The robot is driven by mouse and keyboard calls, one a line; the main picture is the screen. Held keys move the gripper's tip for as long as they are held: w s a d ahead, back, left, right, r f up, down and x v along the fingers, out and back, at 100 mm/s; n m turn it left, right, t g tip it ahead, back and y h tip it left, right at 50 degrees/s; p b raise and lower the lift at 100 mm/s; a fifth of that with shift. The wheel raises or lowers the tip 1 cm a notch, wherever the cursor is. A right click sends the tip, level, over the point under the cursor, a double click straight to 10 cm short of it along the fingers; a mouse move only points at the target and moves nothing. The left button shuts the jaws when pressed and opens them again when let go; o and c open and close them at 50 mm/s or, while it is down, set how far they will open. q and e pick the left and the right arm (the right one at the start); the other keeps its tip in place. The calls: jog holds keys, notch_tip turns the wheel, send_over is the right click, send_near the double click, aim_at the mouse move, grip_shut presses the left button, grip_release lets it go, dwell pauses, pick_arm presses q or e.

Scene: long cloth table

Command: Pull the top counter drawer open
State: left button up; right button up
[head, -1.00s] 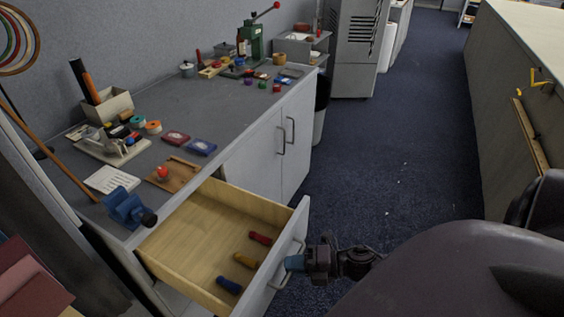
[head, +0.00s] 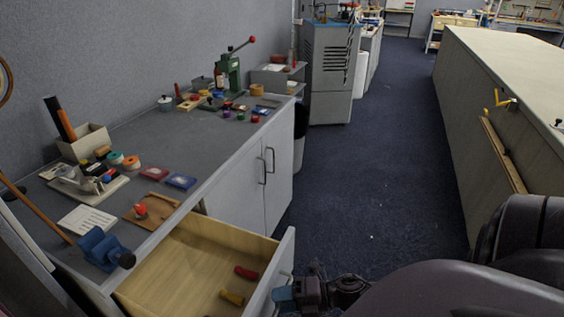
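The top counter drawer (head: 190,273) stands pulled well out from the near end of the grey counter. Its wooden inside is visible and holds a red-handled thing (head: 246,272) and a yellow-handled thing (head: 232,297). The drawer's light grey front (head: 272,275) faces right. My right gripper (head: 285,295) is at the outer side of that front, at the bar handle, with its blue fingertips together around the bar as far as shows. Most of the handle is hidden by the gripper or cut off by the lower edge. My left gripper is not in view.
The counter top (head: 150,140) holds a blue vise (head: 100,246), a wooden board (head: 150,209), small boxes and a green press (head: 229,72). Closed cupboard doors (head: 252,180) lie beyond the drawer. Open blue floor (head: 370,185) runs between counter and the right-hand bench (head: 480,130).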

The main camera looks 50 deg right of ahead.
jog(key=v, duration=1)
jog(key=shift+s+d+r, duration=0.2)
jog(key=shift+s+d, duration=0.05)
jog(key=w+d+m+t+h, duration=0.2)
jog(key=w+m+h, duration=0.2)
jog(key=m+h, duration=0.7)
jog(key=s+a+m+g+p, duration=0.2)
jog(key=s+a+m, duration=0.3)
jog(key=a+m, duration=0.7)
jog(key=shift+a+m+g+p, duration=0.3)
jog(key=shift+m+g+p, duration=0.1)
jog(key=shift+m+p, duration=0.4)
